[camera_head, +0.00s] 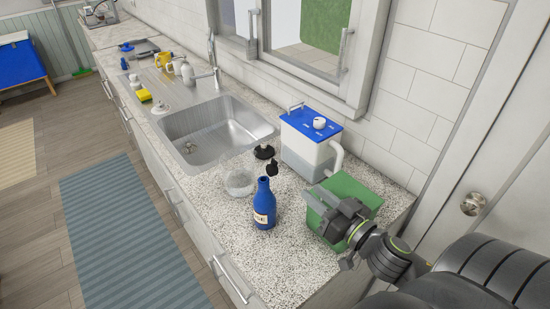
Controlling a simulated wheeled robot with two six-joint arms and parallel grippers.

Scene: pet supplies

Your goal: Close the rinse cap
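A blue bottle (264,208) with a pale label stands upright on the speckled counter, right of the sink; the label's writing is too small to read for sure. A small black cap (272,168) shows just above and behind the bottle's neck, tilted up and off its mouth; I cannot tell how it is joined to the bottle. My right gripper (338,219) is to the right of the bottle, apart from it, in front of a green box (352,190). Whether its fingers are parted or touch the box is unclear. My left gripper is not in view.
A clear round glass vessel (239,182) stands left of the bottle. A round black piece (264,152) lies behind it. A white tank with a blue lid (311,125) stands at the wall. The steel sink (212,132) is further left. The counter in front of the bottle is clear.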

